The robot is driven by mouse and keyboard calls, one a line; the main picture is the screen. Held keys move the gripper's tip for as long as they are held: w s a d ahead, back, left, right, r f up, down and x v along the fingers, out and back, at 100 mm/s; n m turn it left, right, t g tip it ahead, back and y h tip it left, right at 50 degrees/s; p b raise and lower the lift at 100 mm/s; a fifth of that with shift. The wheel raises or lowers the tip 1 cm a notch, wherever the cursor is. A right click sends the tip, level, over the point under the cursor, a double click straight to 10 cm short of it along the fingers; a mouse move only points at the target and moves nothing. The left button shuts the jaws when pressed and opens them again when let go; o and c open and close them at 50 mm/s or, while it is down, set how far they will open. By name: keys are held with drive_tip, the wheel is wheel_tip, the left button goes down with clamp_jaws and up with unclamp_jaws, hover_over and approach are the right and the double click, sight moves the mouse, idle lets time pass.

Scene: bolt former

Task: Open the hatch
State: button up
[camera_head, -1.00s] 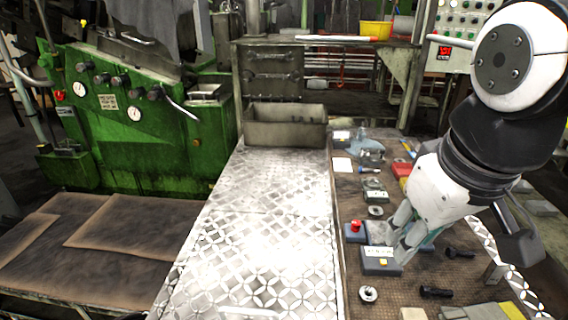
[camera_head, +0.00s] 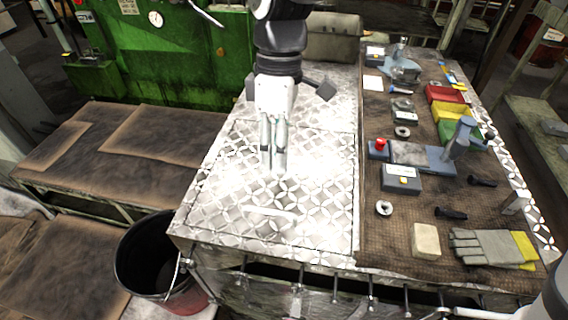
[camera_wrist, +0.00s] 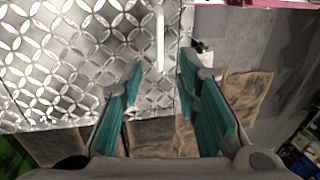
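The hatch (camera_head: 318,190) is a shiny patterned metal panel set in the top of the metal-covered bench, lying flat and closed. Its pale bar handle (camera_head: 270,211) is near the front edge. In the wrist view the handle (camera_wrist: 160,40) runs up the picture, in line with the gap between the fingers and beyond their tips. My gripper (camera_head: 272,168) points down over the hatch, behind the handle in the head view. The wrist view shows my gripper (camera_wrist: 159,82) open, with nothing between its teal-padded fingers. Its exact height above the plate is hard to tell.
At right, a brown mat (camera_head: 385,245) holds a grey box (camera_head: 401,178), a vice (camera_head: 430,155), coloured bins (camera_head: 450,112) and gloves (camera_head: 492,248). A black bucket (camera_head: 150,262) stands left of the bench. The green machine (camera_head: 175,50) is behind. The plate around the handle is clear.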

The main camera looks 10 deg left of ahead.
sight(276, 211)
drive_tip(key=f, duration=0.4)
drive_tip(key=s+f, duration=0.1)
drive_tip(key=f, duration=0.3)
drive_tip(key=s+f+p, duration=0.1)
drive_tip(key=f, duration=0.4)
drive_tip(key=shift+s, duration=0.25)
drive_tip(key=shift+r, duration=0.1)
clamp_jaws()
